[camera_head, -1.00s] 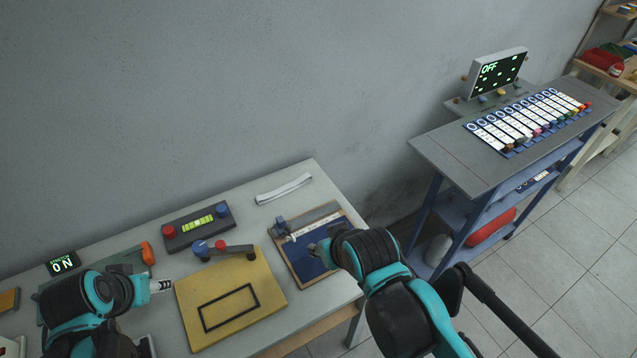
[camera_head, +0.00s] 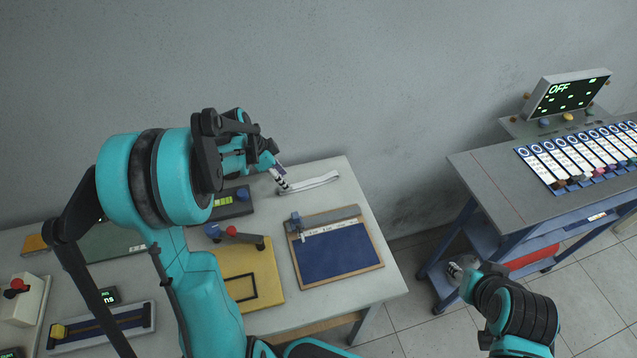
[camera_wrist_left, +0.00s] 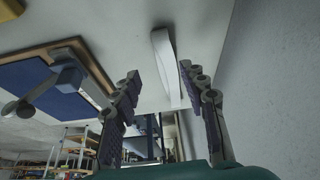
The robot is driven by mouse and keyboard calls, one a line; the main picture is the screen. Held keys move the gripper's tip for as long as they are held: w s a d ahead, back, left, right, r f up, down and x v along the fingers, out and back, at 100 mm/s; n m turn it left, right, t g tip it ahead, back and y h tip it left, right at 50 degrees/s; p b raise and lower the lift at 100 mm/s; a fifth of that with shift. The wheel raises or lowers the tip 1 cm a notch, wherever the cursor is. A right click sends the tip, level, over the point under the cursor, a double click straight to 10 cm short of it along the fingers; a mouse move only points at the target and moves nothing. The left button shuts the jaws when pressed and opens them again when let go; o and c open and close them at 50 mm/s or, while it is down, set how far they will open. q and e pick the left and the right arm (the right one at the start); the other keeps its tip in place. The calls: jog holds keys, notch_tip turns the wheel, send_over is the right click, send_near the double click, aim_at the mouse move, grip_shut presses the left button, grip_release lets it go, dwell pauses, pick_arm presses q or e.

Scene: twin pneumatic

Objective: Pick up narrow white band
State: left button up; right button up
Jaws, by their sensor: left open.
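The narrow white band (camera_head: 312,182) lies on the light table near its back edge, to the right in the head view. It also shows in the left wrist view (camera_wrist_left: 167,66), beyond and between the fingertips. My left gripper (camera_head: 280,178) is open at the left end of the band, which it partly hides in the head view. In the left wrist view its two fingers (camera_wrist_left: 165,92) stand apart with nothing clearly held between them. My right gripper (camera_head: 458,271) is off the table's right side, well away from the band; its jaws are too small to read.
A blue board with a slider (camera_head: 340,254) lies in front of the band. A yellow board (camera_head: 262,268) with a lever and a dark button box (camera_head: 232,204) are left of it. The wall stands close behind the table. A blue cart (camera_head: 480,185) stands at right.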

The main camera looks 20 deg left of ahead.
aim_at(309, 183)
pick_arm(q)
jog(key=x, duration=0.2)
jog(key=b+x, duration=0.2)
jog(key=x, duration=0.1)
jog(key=shift+w+a+f, duration=0.2)
jog(key=shift+w+f, duration=0.1)
jog(key=shift+f, duration=0.05)
jog(key=shift+r, duration=0.1)
jog(key=shift+c, duration=0.6)
grip_shut()
